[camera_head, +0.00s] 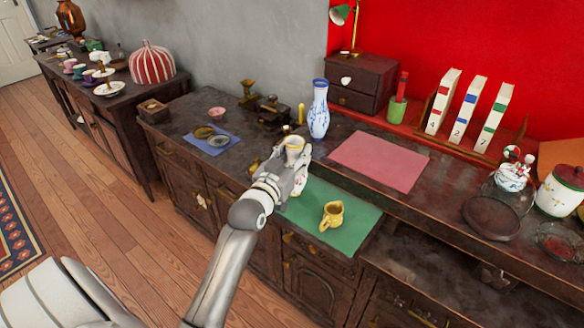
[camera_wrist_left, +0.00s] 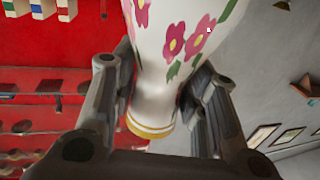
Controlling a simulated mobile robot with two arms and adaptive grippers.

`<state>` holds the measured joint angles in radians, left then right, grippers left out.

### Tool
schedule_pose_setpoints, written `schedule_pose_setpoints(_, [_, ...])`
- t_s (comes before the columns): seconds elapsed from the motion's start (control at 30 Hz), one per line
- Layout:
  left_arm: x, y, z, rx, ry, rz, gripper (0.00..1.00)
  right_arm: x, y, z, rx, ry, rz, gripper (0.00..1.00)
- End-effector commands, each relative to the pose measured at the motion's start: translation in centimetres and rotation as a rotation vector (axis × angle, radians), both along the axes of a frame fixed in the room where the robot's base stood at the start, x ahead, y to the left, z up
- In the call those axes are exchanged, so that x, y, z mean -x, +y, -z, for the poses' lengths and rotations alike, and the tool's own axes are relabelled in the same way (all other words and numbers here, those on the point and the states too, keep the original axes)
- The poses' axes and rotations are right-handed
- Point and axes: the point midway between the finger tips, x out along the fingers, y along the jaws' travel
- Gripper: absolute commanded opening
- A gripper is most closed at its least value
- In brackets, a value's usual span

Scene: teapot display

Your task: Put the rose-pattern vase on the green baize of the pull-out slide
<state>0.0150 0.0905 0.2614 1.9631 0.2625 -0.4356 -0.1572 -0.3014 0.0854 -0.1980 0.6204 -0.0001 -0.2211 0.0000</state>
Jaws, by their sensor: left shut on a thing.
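My left gripper (camera_head: 290,172) is shut on the rose-pattern vase, a white vase with a pale rim (camera_head: 294,144) that shows above the fingers in the head view. In the left wrist view the vase (camera_wrist_left: 172,62) has pink flowers, green leaves and a gold ring near its foot, and sits between the two fingers. In the head view it appears at the back left edge of the green baize (camera_head: 356,212); I cannot tell whether its foot touches anything. My gripper hides most of its body. My right gripper is not in view.
A tall blue-and-white vase (camera_head: 319,112) stands just behind the gripper. A pink mat (camera_head: 380,160) lies bare to the right. Baize right of the jug is clear.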

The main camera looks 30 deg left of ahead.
Motion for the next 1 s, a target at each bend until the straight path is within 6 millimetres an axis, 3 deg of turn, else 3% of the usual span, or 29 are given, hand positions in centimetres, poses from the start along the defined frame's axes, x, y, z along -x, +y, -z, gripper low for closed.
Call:
schedule_pose_setpoints(0.27, [-1.0,1.3,1.8,-0.002,-0.004,0.0,0.0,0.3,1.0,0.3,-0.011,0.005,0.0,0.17])
schedule_pose_setpoints(0.5, [-1.2,1.5,4.8,0.0,-0.003,-0.001,0.0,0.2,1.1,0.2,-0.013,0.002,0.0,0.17])
schedule_pose_setpoints(0.93, [-1.1,1.5,5.5,-0.002,-0.004,-0.001,0.0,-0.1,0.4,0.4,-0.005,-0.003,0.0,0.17])
schedule_pose_setpoints(0.97, [-1.1,1.5,5.6,-0.001,-0.001,-0.001,0.44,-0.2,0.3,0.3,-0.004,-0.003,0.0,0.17])
schedule_pose_setpoints(1.0, [-1.1,1.5,5.5,0.0,-0.001,-0.001,0.49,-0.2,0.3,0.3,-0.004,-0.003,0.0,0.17])
